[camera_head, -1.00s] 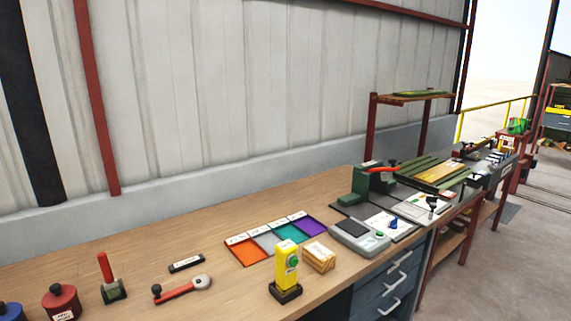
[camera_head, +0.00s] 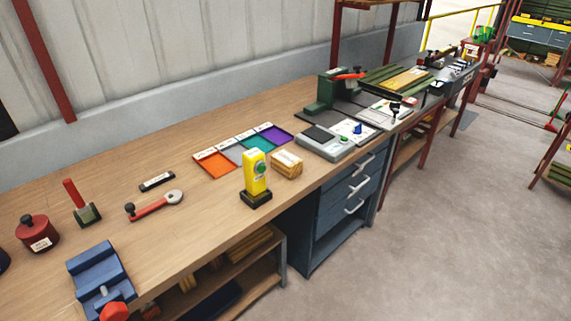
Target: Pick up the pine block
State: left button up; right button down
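A small light-wood block (camera_head: 287,164), which looks like the pine block, sits on the workbench (camera_head: 150,225) near its front edge. It is just right of a yellow device (camera_head: 256,178) with a green button on a black base. It has visible grain on its sides and a paler patch on top that may be a label. Neither of my grippers is in view.
Coloured trays (camera_head: 215,166) lie behind the block. A grey scale-like device (camera_head: 324,142) is to its right. A red wrench-like tool (camera_head: 155,204), a red canister (camera_head: 37,232) and a blue vise (camera_head: 97,275) are to the left. Open floor (camera_head: 430,230) lies right of the drawers (camera_head: 352,190).

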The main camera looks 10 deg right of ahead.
aim_at(290, 166)
jog(key=i+l+u, duration=0.1)
jog(key=i, duration=0.4)
jog(key=i+l+u, duration=0.1)
jog(key=i, duration=0.4)
